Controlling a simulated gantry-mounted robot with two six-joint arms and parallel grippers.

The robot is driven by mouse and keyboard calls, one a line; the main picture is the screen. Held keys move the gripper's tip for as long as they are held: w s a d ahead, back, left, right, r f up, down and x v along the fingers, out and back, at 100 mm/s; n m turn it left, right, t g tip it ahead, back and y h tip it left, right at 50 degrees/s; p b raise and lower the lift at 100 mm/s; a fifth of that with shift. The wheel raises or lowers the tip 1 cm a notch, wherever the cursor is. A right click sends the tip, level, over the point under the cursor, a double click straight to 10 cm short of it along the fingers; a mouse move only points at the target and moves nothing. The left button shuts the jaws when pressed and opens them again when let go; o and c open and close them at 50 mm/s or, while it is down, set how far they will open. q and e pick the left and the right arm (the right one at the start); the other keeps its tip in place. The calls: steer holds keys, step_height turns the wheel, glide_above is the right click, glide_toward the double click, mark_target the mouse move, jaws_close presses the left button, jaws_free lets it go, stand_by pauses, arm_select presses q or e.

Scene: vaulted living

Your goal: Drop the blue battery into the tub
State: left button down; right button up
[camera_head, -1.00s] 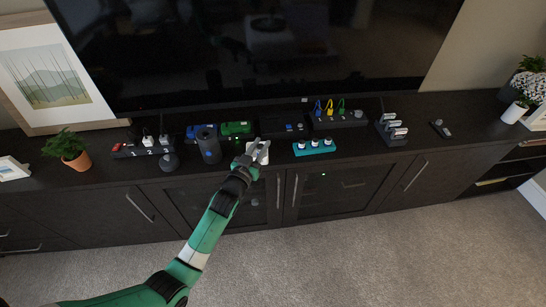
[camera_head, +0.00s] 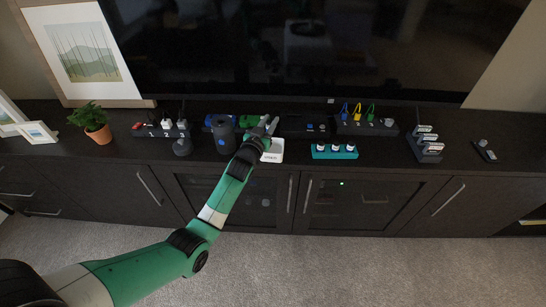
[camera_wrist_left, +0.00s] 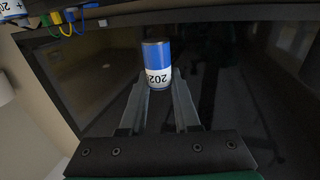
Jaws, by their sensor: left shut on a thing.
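My left gripper (camera_head: 269,125) is shut on the blue battery (camera_wrist_left: 156,54). In the left wrist view the battery is a blue cylinder with a white band marked with dark characters, held between the fingertips (camera_wrist_left: 159,80). The battery is too small to make out in the head view. The small white tub (camera_head: 273,156) sits on the dark cabinet top, near its front edge. The gripper is over the tub's back left part and hides some of it. My right gripper is not in view.
A dark cylinder (camera_head: 224,137) stands left of the tub, and a teal power strip (camera_head: 334,156) lies to its right. Behind are a green device (camera_head: 248,121), a dark box with coloured plugs (camera_head: 380,127) and the large TV (camera_head: 320,50). A potted plant (camera_head: 92,121) stands at left.

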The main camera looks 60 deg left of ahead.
arm_select(q)
steer(key=shift+f, duration=0.6)
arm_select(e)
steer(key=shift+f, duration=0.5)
arm_select(q)
steer(key=c, duration=0.6)
jaws_free()
steer(key=shift+o, duration=0.2)
steer(key=shift+s+d+r, duration=0.1)
steer(key=shift+d, duration=0.05)
steer(key=p+v, duration=0.4)
steer(key=v, duration=0.7)
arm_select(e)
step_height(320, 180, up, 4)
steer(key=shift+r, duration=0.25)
arm_select(q)
steer(key=shift+s, duration=0.1)
